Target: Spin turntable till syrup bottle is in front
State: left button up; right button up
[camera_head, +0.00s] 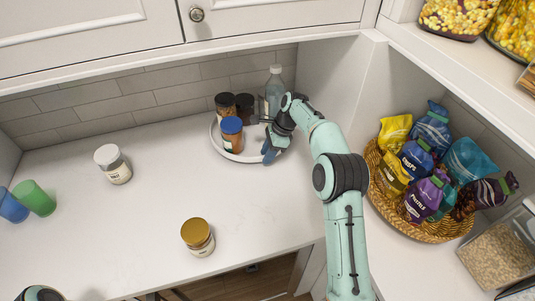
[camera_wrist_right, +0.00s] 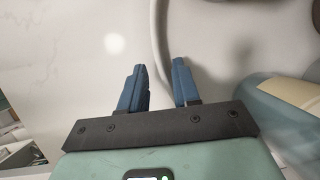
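The white round turntable (camera_head: 216,139) stands in the back corner of the counter. A tall clear bottle (camera_head: 275,80), which looks like the syrup bottle, stands at its back right, partly hidden by my right arm. Jars with dark lids and a blue-lidded jar (camera_head: 232,136) stand on its left and front. My right gripper (camera_head: 268,153) is at the turntable's front right edge. In the right wrist view, its blue fingers (camera_wrist_right: 158,68) are apart, with the turntable's curved rim (camera_wrist_right: 158,45) running between them. My left gripper is not in view.
A white-lidded jar (camera_head: 112,164), a gold-lidded jar (camera_head: 198,237) and green (camera_head: 34,198) and blue (camera_head: 11,206) cups stand on the counter. A wicker basket of snack bags (camera_head: 425,229) is to the right of my arm.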

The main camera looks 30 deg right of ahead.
jog(key=shift+w, duration=0.1)
grip_shut()
jog(key=shift+d, duration=0.2)
dwell(1.2)
